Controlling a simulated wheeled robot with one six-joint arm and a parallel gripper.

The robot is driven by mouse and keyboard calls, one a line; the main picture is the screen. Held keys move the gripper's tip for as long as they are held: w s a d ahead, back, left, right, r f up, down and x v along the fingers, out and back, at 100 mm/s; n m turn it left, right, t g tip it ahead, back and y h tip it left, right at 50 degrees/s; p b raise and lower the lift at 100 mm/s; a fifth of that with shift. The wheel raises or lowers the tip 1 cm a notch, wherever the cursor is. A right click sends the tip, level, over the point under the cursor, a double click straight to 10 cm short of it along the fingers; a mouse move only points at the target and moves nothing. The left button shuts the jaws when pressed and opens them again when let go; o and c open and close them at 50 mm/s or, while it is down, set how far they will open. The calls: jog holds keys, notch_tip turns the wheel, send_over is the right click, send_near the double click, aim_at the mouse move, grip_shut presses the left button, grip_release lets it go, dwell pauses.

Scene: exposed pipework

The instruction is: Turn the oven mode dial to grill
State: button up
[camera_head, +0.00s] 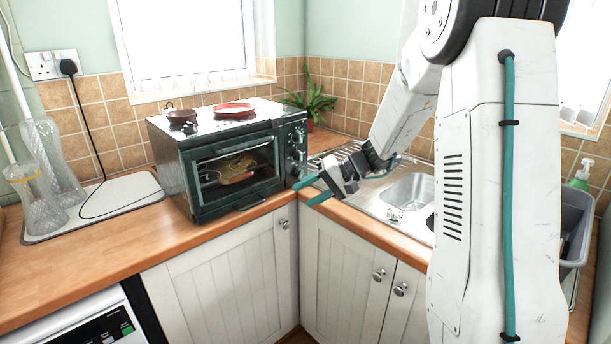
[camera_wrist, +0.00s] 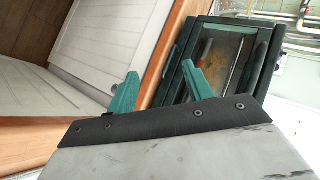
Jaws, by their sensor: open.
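The small dark green oven (camera_head: 230,165) stands on the wooden worktop, its glass door closed, with food visible inside. Its control panel (camera_head: 295,150) is on the right of the front, with several dials stacked in a column; their labels are too small to read, so I cannot tell which is the mode dial or where it points. My gripper (camera_head: 312,190) is open and empty, its teal fingers just right of and in front of the panel's lower part, apparently apart from it. In the wrist view the oven (camera_wrist: 222,62) shows tilted beyond the fingers (camera_wrist: 162,88); the dials are not visible there.
A red plate (camera_head: 234,109) and a small brown pan (camera_head: 182,116) sit on the oven top. A metal sink (camera_head: 405,195) lies right of my gripper. A potted plant (camera_head: 312,101) stands behind the oven. Glass bottles (camera_head: 45,185) stand on a tray at left.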

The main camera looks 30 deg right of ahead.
jog(key=w+d+f+t, duration=0.3)
jog(key=w+d+t, duration=0.1)
jog(key=w+d, duration=0.4)
jog(key=t+h, duration=0.2)
jog(key=t, duration=0.1)
send_near(303, 174)
jog(key=shift+w+a+f, duration=0.1)
jog(key=shift+w+a, duration=0.05)
jog(key=shift+a, duration=0.25)
jog(key=shift+w, duration=0.3)
jog(key=x, duration=0.7)
jog(key=shift+w+f, duration=0.1)
jog(key=c, duration=1)
